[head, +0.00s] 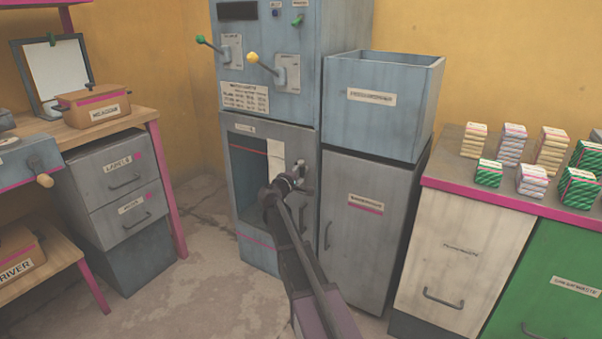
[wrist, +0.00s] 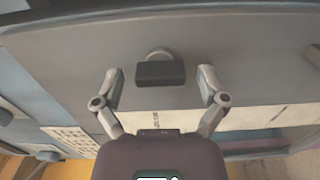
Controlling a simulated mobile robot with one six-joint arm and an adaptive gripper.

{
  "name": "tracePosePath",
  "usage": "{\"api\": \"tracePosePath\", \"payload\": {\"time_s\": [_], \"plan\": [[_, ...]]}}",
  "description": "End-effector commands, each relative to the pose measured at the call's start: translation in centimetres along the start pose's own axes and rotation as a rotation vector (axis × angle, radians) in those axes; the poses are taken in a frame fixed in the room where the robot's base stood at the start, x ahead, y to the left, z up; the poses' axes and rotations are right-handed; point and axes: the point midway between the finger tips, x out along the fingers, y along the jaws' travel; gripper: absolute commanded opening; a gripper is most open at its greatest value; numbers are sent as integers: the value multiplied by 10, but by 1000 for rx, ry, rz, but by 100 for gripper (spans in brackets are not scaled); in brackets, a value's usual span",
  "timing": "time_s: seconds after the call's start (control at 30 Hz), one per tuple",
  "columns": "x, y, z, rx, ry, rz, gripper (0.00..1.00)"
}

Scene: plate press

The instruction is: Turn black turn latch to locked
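The black turn latch (wrist: 160,73) is a dark block on a pale round base, mounted on a grey panel of the blue-grey press (head: 268,140). Its long side lies across the wrist picture. My gripper (wrist: 161,78) is open, with one finger to each side of the latch and a clear gap on both sides. In the head view my gripper (head: 299,174) is at the right edge of the press's lower opening. I cannot make out the latch there; the gripper seems to hide it. No locked or unlocked mark is readable.
A grey cabinet (head: 366,235) with an open bin (head: 385,110) stands right of the press. Green (head: 202,40) and yellow (head: 252,58) levers stick out above. A counter (head: 450,170) with small stacks is at right, a wooden desk (head: 130,120) at left. The floor between is clear.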

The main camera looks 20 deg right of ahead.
Motion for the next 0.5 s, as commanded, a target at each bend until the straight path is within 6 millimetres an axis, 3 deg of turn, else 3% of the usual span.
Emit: {"api": "tracePosePath", "payload": {"time_s": [0.5], "plan": [[-10,0,1,0,-1,-1,94]]}}
